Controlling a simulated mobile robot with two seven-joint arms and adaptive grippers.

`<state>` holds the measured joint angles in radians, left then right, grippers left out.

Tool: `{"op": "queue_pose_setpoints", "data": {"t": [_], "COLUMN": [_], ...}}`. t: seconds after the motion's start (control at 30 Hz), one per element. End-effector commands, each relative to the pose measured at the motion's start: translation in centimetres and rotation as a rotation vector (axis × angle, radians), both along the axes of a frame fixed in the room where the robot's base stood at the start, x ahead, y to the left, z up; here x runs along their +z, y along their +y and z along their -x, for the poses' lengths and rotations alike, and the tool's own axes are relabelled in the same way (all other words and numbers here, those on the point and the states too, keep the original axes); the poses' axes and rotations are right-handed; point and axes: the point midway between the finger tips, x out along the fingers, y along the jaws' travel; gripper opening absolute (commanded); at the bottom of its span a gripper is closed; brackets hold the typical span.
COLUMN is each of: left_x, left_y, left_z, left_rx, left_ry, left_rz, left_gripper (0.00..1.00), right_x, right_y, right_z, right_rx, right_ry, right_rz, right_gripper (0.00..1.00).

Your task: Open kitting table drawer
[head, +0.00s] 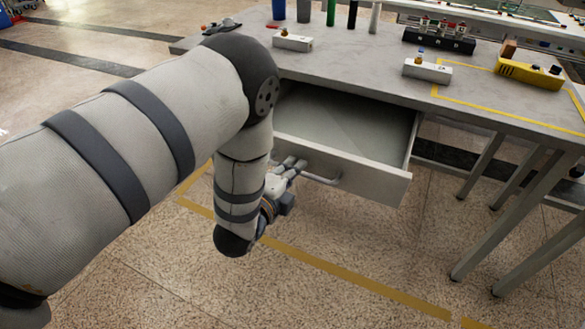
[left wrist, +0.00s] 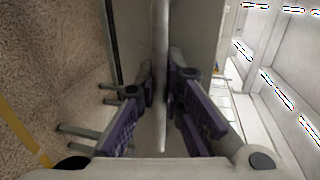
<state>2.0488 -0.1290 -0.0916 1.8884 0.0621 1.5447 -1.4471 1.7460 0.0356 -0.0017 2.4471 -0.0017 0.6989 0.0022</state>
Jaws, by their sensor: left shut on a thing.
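The kitting table drawer (head: 375,183) is pulled well out from under the table (head: 350,72), and its bare grey inside shows in the head view. Its bar handle (head: 320,179) runs across the front face. My left gripper (head: 292,166) is at the left part of that handle, partly hidden by my own wrist. In the left wrist view the handle (left wrist: 160,60) runs between the fingers of my left gripper (left wrist: 162,95), which are shut on it. My right gripper is in neither view.
On the table top stand several bottles (head: 330,12), white blocks (head: 428,70), a black rack (head: 439,40) and a yellow holder (head: 530,73). Table legs (head: 515,215) stand at the right. The speckled floor (head: 350,250) before the drawer is clear, with yellow tape on it.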

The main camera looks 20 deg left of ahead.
Motion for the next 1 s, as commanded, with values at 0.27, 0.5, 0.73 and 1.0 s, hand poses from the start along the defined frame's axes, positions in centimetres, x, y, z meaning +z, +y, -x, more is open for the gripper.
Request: {"op": "queue_pose_setpoints", "data": {"t": [0.27,0.5,0.73,1.0], "left_x": [0.1,0.1,0.1,1.5], "left_y": [0.0,0.0,0.0,0.2], "left_z": [-0.1,0.0,1.0,7.9], "left_rx": [0.001,0.001,0.001,0.001], "left_ry": [-0.004,-0.002,0.002,0.005], "left_rz": [0.000,0.000,0.000,-0.002], "left_gripper": [0.11,0.30,0.30,0.30], "right_x": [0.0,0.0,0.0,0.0], "right_y": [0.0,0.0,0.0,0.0], "right_z": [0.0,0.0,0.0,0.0], "right_rx": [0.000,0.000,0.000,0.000], "right_ry": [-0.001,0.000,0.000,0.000], "right_rz": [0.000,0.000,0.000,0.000], "right_gripper": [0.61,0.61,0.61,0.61]}}
